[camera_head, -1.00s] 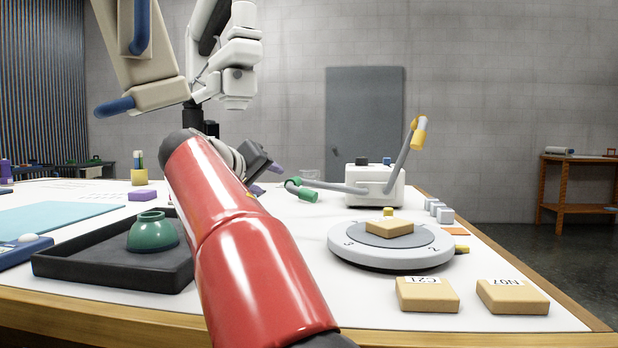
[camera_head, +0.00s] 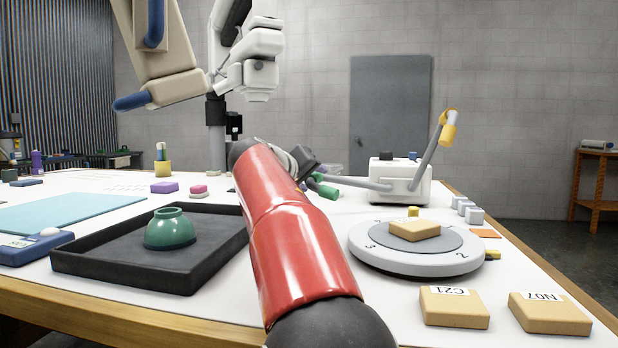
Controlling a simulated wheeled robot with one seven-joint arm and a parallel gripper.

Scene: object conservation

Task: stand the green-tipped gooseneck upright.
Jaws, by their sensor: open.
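The white lamp base (camera_head: 414,190) stands at the back right of the table. The green-tipped gooseneck (camera_head: 360,183) comes out of its left side and lies low, nearly level, pointing left. Its green tip (camera_head: 326,190) hangs close to the tabletop. A second gooseneck (camera_head: 428,160) with a yellow tip rises steeply from the base's right side. My gripper (camera_head: 308,174) is open, just left of the green tip. My red arm partly hides it, and I cannot tell whether it touches the gooseneck.
A round turntable (camera_head: 405,262) with a tan block (camera_head: 415,231) stands in front of the lamp base. Two labelled tan blocks lie at the front right. A black tray (camera_head: 120,268) with a green bowl (camera_head: 170,229) is left of my arm. Small grey cubes (camera_head: 474,216) sit right of the base.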

